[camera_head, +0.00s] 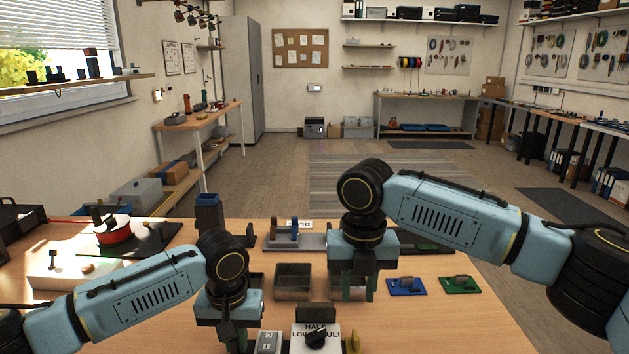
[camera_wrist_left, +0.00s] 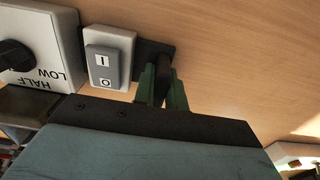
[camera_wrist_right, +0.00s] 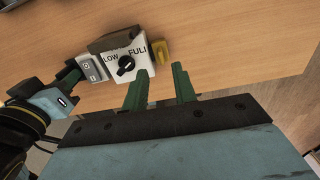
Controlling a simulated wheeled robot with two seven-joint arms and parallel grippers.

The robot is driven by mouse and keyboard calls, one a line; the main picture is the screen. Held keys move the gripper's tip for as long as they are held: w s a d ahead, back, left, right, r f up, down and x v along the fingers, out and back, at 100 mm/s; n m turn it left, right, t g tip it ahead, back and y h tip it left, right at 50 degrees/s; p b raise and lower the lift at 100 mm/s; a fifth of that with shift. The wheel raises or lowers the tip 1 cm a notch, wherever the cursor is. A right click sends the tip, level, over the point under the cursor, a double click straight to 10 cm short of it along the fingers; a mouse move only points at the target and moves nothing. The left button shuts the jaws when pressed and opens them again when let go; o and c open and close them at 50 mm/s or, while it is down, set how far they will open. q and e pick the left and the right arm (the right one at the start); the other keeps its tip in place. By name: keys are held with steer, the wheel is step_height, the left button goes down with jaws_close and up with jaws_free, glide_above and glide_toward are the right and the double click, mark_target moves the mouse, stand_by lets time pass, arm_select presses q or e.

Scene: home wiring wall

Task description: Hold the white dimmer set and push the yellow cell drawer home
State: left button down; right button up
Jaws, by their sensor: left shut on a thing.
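The white dimmer set (camera_head: 317,337) stands at the table's near edge, with a black knob and LOW, HALF and FULL marks. It also shows in the right wrist view (camera_wrist_right: 127,62). A switch block (camera_wrist_left: 108,62) sits at its left side, with a dark tab beyond. My left gripper (camera_wrist_left: 162,92) is shut on that dark tab. The yellow cell drawer (camera_wrist_right: 160,54) sticks out at the dimmer's right side and shows in the head view (camera_head: 352,341). My right gripper (camera_head: 357,290) is open and empty, above the table and apart from the drawer.
A dark open tray (camera_head: 293,282) lies behind the dimmer. A blue plate (camera_head: 406,286) and a green plate (camera_head: 460,284) lie to the right. A red spool (camera_head: 112,230) and a white board (camera_head: 75,270) are at the left. The table right of the drawer is clear.

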step_height(320, 180, down, 8)
steer(key=shift+f, duration=0.15)
stand_by(0.3)
jaws_close()
stand_by(0.6)
steer(key=shift+a, duration=0.2)
stand_by(0.9)
steer(key=shift+a, duration=0.15)
steer(key=shift+o, duration=0.4)
jaws_free()
